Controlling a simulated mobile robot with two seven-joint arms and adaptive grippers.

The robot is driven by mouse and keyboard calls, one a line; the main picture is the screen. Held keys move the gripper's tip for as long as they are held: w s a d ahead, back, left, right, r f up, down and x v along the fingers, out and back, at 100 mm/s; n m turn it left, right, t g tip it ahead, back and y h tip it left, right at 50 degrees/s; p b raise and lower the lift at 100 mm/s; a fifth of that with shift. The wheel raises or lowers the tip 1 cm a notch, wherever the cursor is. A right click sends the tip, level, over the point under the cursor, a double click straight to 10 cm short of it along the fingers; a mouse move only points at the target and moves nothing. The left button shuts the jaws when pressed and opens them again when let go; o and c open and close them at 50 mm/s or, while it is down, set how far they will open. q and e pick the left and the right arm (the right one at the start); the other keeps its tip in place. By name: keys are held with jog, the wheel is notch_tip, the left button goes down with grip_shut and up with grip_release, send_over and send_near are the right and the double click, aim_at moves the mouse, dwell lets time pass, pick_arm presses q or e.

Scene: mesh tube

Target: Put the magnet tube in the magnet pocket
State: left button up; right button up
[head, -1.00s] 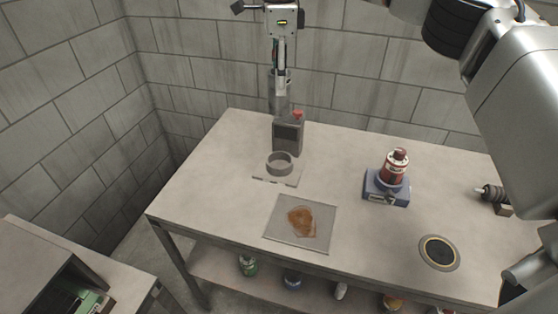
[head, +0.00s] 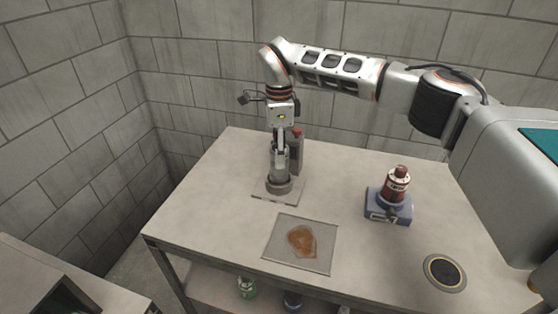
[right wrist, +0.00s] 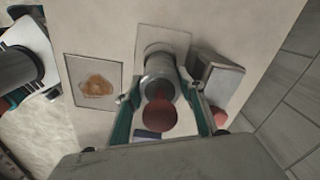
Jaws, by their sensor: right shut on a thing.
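My right gripper (head: 279,150) points straight down and is shut on a grey tube (head: 279,163). I take the tube to be the magnet tube. It stands upright, its lower end at the round grey ring (head: 279,188) on a flat plate, which looks like the magnet pocket. I cannot tell how deep the lower end sits in the ring. In the right wrist view the tube (right wrist: 159,70) shows a dark red end (right wrist: 162,117) between the teal-sided fingers. My left gripper is not in view.
A dark grey device with a red top (head: 296,152) stands close behind the ring. A flat tray (head: 272,254) with a brown patch lies in front. A red-and-white item on a blue base (head: 388,206) and a black disc (head: 444,272) are to the right.

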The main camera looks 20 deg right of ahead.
jog(key=shift+f, duration=1.45)
jog(key=shift+f, duration=0.15)
jog(key=o, duration=1.3)
notch_tip(320, 180, up, 12)
jog(key=shift+r, duration=0.15)
